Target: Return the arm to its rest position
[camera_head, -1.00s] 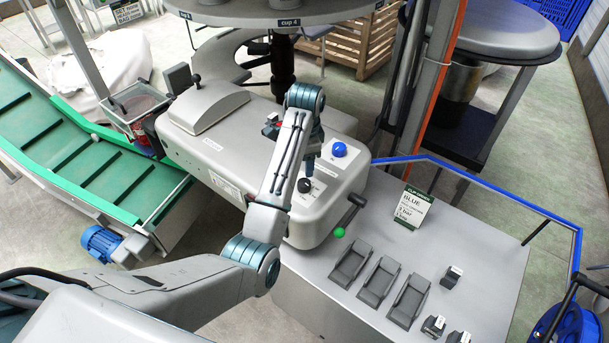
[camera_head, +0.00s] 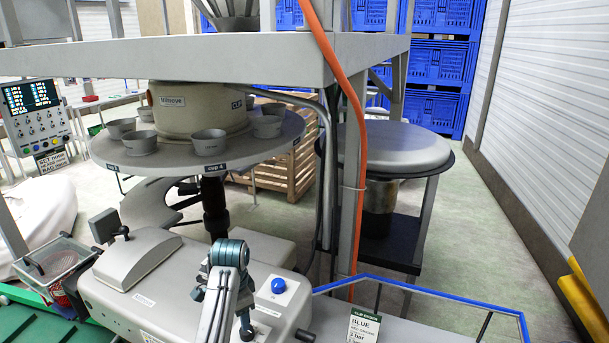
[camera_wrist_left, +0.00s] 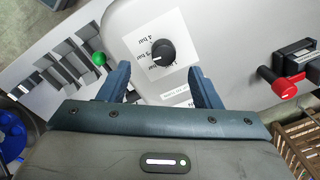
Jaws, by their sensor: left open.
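My left arm reaches up from the bottom of the head view, with its teal wrist joint over the grey clipper machine (camera_head: 150,300). My left gripper (camera_head: 245,316) hangs beyond that joint and is partly hidden by the arm. In the left wrist view the gripper (camera_wrist_left: 161,85) has its two blue fingers spread, with nothing between them. A black dial knob (camera_wrist_left: 163,52) on a white pressure label lies just past the fingertips. It looks apart from them, but the exact gap cannot be told. My right gripper is not seen.
A blue button (camera_head: 278,286) sits right of my wrist. A green-tipped lever (camera_wrist_left: 99,59) and a red handle (camera_wrist_left: 290,85) flank the dial. A round table with cups (camera_head: 285,135) stands behind, beside a grey post (camera_head: 352,190) with an orange hose. A blue rail (camera_head: 430,292) runs at right.

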